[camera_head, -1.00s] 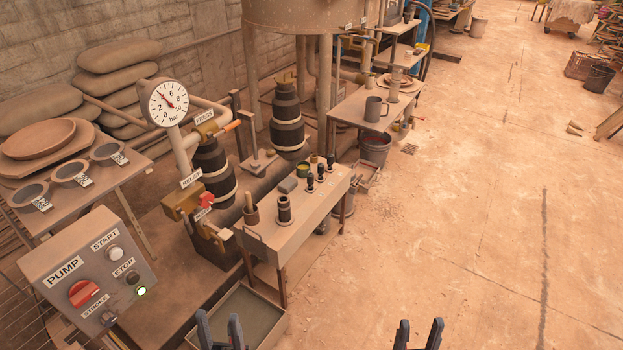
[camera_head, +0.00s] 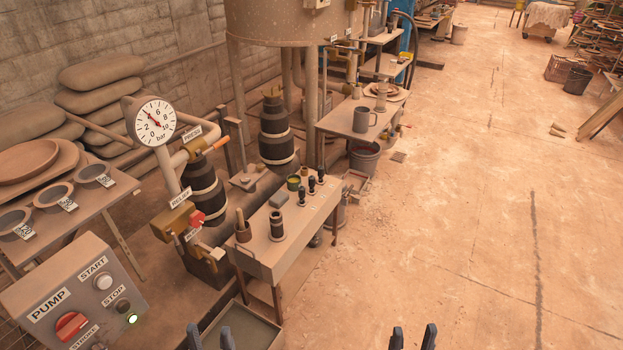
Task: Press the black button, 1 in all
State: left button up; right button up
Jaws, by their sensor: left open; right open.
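The black button (camera_head: 122,306) is a small dark round button by the STOP label on the grey pump panel (camera_head: 30,294), at the lower left. The rest of both arms is out of view.
The panel also bears a red knob (camera_head: 71,326) and a lit green-white lamp (camera_head: 132,319). A pressure gauge (camera_head: 155,122) and valves stand behind. A bench (camera_head: 262,250) with small bottles stands right of the panel, above a tray (camera_head: 262,332).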

aim_at(123, 306)
jog(key=u, duration=1.55)
